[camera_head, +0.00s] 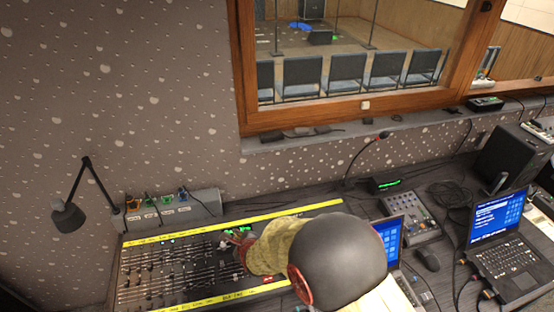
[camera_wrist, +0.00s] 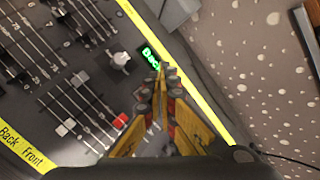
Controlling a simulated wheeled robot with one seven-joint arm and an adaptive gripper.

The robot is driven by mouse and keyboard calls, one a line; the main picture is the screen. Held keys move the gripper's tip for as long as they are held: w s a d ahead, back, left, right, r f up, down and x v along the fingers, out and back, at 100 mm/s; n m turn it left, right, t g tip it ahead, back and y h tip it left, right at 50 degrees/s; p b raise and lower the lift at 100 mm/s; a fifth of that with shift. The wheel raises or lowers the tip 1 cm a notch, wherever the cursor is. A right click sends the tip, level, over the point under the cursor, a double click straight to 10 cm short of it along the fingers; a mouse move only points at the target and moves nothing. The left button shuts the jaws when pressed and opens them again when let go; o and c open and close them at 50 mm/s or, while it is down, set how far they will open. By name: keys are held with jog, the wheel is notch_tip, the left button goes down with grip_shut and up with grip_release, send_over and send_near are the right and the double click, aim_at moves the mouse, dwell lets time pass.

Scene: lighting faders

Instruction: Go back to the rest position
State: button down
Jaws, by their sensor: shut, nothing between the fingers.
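The lighting console (camera_head: 160,283) lies on the desk with rows of faders and yellow strips along its front and back edges. My gripper (camera_head: 236,238) is over the right part of the console, near its back half. In the wrist view my gripper (camera_wrist: 160,85) is shut and empty, its fingertips close to a small green-lit display (camera_wrist: 149,56). A white knob (camera_wrist: 121,58) and a red fader cap (camera_wrist: 120,121) sit beside the fingers. My arm hides the right end of the console in the head view. Whether the fingertips touch the panel is not clear.
A desk lamp (camera_head: 69,215) and a grey box (camera_head: 190,209) stand behind the console at left. A laptop (camera_head: 501,240), a small mixer (camera_head: 411,217), a mouse (camera_head: 427,259) and a gooseneck microphone (camera_head: 362,153) are at right. A window (camera_head: 350,103) is above.

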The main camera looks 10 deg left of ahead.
jog(key=s+d+f+n+g, duration=0.1)
jog(key=s+f+n, duration=0.1)
jog(key=s+d+f+n+g+h, duration=0.1)
jog(key=s+d+f+n, duration=0.1)
jog(key=n, duration=0.1)
jog(key=s+d+f+n+g+h, duration=0.1)
jog(key=s+f+n, duration=0.1)
jog(key=n, duration=0.1)
jog(key=shift+s+d, duration=0.35)
jog(key=shift+d, duration=0.05)
jog(key=s+d+n, duration=0.2)
jog(key=s+d+r+n+g+h, duration=0.1)
jog(key=n, duration=0.1)
jog(key=shift+s+d+r+g, duration=0.2)
jog(key=shift+s+d+g, duration=0.1)
jog(key=shift+s+d, duration=0.05)
jog(key=s+d+r+n+h, duration=0.1)
jog(key=s+d+r, duration=0.3)
jog(key=d+r, duration=0.7)
jog(key=s+d+r+n+t+h+b, duration=0.1)
jog(key=s+d+r+n, duration=0.2)
jog(key=d+r, duration=0.8)
jog(key=s+d+r+n+t+h, duration=0.1)
jog(key=s+d+r, duration=0.5)
jog(key=d+r, duration=0.6)
jog(key=d+n, duration=0.1)
jog(key=d, duration=0.3)
jog(key=shift+d+n+h+b, duration=0.25)
jog(key=shift+n+h+b, duration=0.05)
jog(key=shift+n+b, duration=0.1)
